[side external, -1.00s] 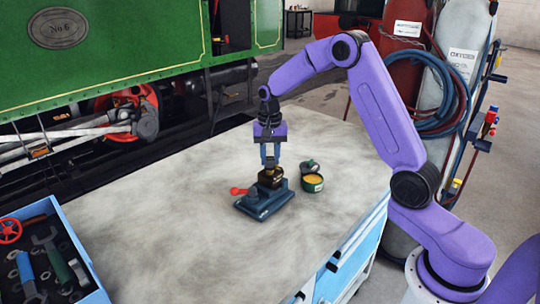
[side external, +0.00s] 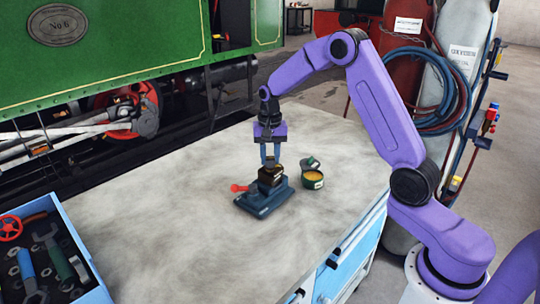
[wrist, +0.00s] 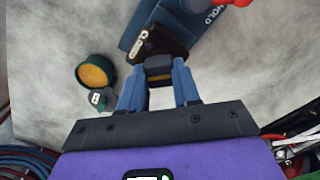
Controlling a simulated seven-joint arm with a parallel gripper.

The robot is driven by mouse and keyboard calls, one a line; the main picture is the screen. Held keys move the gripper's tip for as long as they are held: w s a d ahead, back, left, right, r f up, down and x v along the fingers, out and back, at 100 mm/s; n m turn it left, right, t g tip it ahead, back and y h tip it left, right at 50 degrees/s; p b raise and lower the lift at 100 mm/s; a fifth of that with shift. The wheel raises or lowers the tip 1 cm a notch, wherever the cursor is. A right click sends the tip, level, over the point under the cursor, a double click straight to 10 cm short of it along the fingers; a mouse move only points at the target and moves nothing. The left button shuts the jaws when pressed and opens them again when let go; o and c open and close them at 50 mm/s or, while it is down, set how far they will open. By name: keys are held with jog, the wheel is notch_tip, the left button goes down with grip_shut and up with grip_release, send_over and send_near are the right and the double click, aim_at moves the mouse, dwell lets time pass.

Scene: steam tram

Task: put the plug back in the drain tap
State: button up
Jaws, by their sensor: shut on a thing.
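My gripper (side external: 270,160) points down above the drain tap (side external: 267,183), a dark brown block on a blue base (side external: 262,206) with a red lever (side external: 239,188). In the wrist view my gripper (wrist: 158,85) is shut on a small dark piece with a brass-coloured band (wrist: 159,73), which looks like the plug. The tap's dark body (wrist: 148,42) lies just beyond the fingertips. The plug is right at the top of the tap; its lower end is hidden, so I cannot tell whether it is inside the opening.
An open tin with yellow contents (side external: 313,180) stands right of the tap, its lid beside it. A blue tool tray (side external: 77,246) sits at the left front. The grey bench top (side external: 165,220) is otherwise clear. A green engine and gas cylinders stand behind.

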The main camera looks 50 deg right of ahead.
jog(key=shift+f, duration=0.55)
dwell(1.0)
jog(key=o, duration=1.3)
jog(key=shift+r, duration=0.15)
jog(key=shift+r, duration=3.4)
